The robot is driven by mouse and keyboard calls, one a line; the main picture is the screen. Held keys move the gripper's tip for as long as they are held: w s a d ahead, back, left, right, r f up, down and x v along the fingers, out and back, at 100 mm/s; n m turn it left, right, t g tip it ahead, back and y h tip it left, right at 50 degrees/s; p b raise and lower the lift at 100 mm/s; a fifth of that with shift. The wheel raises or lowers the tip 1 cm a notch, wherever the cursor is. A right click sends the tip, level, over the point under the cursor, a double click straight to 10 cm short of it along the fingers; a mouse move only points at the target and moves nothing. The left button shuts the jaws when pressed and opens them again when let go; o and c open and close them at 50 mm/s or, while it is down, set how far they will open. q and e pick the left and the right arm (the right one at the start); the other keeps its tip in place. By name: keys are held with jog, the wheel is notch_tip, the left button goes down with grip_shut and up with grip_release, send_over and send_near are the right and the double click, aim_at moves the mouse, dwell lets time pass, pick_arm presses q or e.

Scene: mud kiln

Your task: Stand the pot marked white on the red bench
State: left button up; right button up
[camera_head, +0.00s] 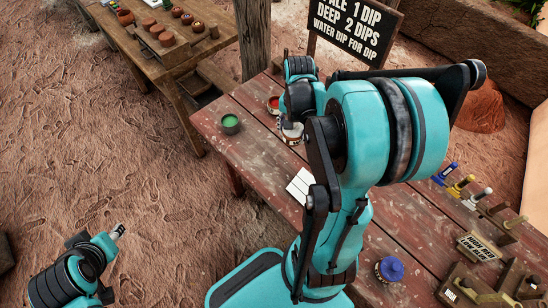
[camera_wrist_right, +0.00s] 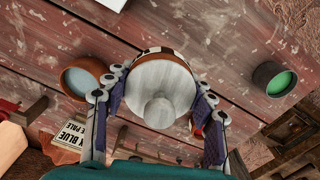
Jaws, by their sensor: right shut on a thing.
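A pot with a round white lid and knob (camera_wrist_right: 165,88) sits between the fingers of my right gripper (camera_wrist_right: 152,100) in the right wrist view. A checkered band shows at its rim. In the head view the pot (camera_head: 292,130) is below the right gripper, partly hidden by my arm. My right gripper is shut on it, over the red bench (camera_head: 255,155); I cannot tell whether its base touches the wood. My left gripper (camera_head: 118,232) is at the lower left, over sandy ground, away from the bench; its finger opening is unclear.
A green-filled cup (camera_head: 230,124) and a red-rimmed pot (camera_head: 273,104) stand near the pot. A white card (camera_head: 300,186) lies in front. A blue-lidded pot (camera_head: 389,270) and coloured-knob tools (camera_head: 461,186) are to the right. A signboard (camera_head: 356,28) stands behind.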

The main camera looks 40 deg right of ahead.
jog(key=s+d+m, duration=0.4)
jog(key=b, duration=0.4)
send_over(274, 158)
notch_tip(274, 158, down, 7)
jog(key=shift+f, duration=0.15)
jog(key=shift+f+b, duration=1.05)
jog(key=shift+f, duration=0.8)
jog(key=shift+f, duration=0.25)
jog(key=o, duration=1.2)
jog(key=shift+o, duration=0.5)
jog(key=shift+r, duration=0.1)
